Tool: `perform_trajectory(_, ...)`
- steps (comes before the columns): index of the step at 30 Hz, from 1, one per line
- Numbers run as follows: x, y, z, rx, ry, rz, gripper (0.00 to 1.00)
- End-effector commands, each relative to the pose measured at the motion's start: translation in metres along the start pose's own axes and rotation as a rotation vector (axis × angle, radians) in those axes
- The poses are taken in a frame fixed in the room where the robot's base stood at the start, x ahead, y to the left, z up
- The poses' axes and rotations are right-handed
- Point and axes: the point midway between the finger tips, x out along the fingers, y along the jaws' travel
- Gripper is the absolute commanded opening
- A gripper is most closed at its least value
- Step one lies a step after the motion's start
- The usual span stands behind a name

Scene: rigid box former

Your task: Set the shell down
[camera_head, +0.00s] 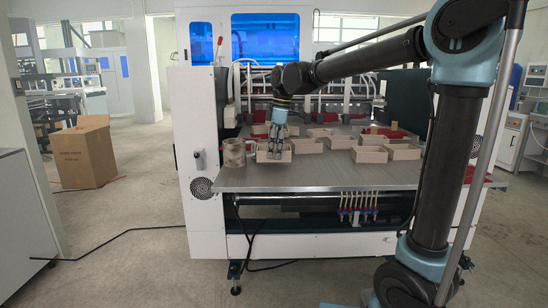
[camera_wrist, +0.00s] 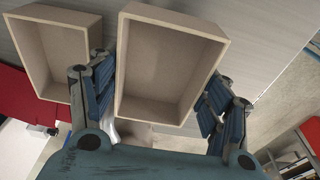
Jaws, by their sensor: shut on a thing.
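My gripper (camera_head: 276,151) points down at the left part of the machine's grey table (camera_head: 330,178). It is shut on a pale open-topped shell (camera_head: 263,157). In the wrist view the shell (camera_wrist: 168,65) sits between the two blue-padded fingers (camera_wrist: 160,98), its hollow side facing the camera. In the head view the shell is at or very close to the table top. I cannot tell whether its base touches.
Several similar shells stand to the right on the table, one (camera_head: 369,154) near the front. Another shell (camera_wrist: 58,50) is just left of the held one in the wrist view. A round brownish item (camera_head: 234,152) stands close on the left. The table's front strip is clear.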

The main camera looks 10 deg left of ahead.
Motion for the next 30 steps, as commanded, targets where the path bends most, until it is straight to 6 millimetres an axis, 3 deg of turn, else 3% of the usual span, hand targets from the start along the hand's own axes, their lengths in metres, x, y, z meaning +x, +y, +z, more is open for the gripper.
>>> perform_trajectory(6,0.024,0.0,0.004,0.0,0.0,0.0,0.47)
perform_trajectory(16,0.026,0.0,0.004,0.0,0.0,0.0,0.47)
perform_trajectory(17,0.026,0.0,0.004,0.0,0.0,0.0,0.75)
perform_trajectory(19,0.026,0.0,0.004,0.0,0.0,0.0,0.9)
perform_trajectory(30,0.026,0.0,0.004,0.0,0.0,0.0,0.9)
